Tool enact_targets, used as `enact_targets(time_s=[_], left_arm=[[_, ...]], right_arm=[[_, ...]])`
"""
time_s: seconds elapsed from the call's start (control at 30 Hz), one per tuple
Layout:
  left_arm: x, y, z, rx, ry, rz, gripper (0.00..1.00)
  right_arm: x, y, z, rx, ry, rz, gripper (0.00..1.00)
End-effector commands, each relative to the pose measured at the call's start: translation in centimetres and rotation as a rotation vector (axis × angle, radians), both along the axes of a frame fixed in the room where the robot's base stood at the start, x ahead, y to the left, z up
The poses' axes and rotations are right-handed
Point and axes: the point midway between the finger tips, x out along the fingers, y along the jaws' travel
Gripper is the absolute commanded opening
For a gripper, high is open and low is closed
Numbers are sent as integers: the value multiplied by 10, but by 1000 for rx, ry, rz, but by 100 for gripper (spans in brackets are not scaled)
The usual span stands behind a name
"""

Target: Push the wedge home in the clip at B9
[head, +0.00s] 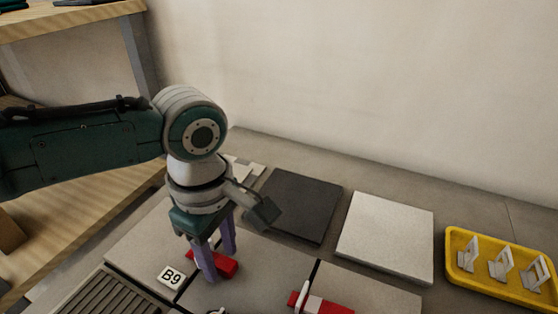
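A red wedge (226,266) lies on the floor tiles just right of the white B9 label (171,277). My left gripper (218,266) points down over it, with one purple finger on the near side and one on the far side. The fingers stand apart with red showing between them; whether they press on the wedge I cannot tell. The clip at B9 is mostly hidden behind the fingers, so how deep the wedge sits in it is not clear. My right gripper is not in view.
Another red wedge (333,307) sits at a white clip (302,296) at the bottom edge. A dark tile (300,205), a pale tile (386,238) and a yellow tray (458,275) of white clips lie toward the wall. A slatted grey thing (108,299) is at lower left.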

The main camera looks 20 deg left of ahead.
Motion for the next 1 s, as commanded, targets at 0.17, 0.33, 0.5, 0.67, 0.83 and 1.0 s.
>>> enact_targets(time_s=[0.17, 0.33, 0.5, 0.67, 0.83, 1.0], left_arm=[[0, -1, 0, -2, 1, -1, 61], [-1, -1, 0, -3, 1, -1, 61], [-1, -2, 21, -4, 0, -1, 61], [-1, -2, 56, -5, 0, -1, 61], [-1, -2, 86, -3, 0, -2, 61], [-1, -2, 99, -3, 1, -1, 61]], right_arm=[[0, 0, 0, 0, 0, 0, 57], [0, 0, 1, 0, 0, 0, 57], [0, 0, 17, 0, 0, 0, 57], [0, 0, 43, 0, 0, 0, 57], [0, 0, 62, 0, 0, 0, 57], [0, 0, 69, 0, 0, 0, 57]])
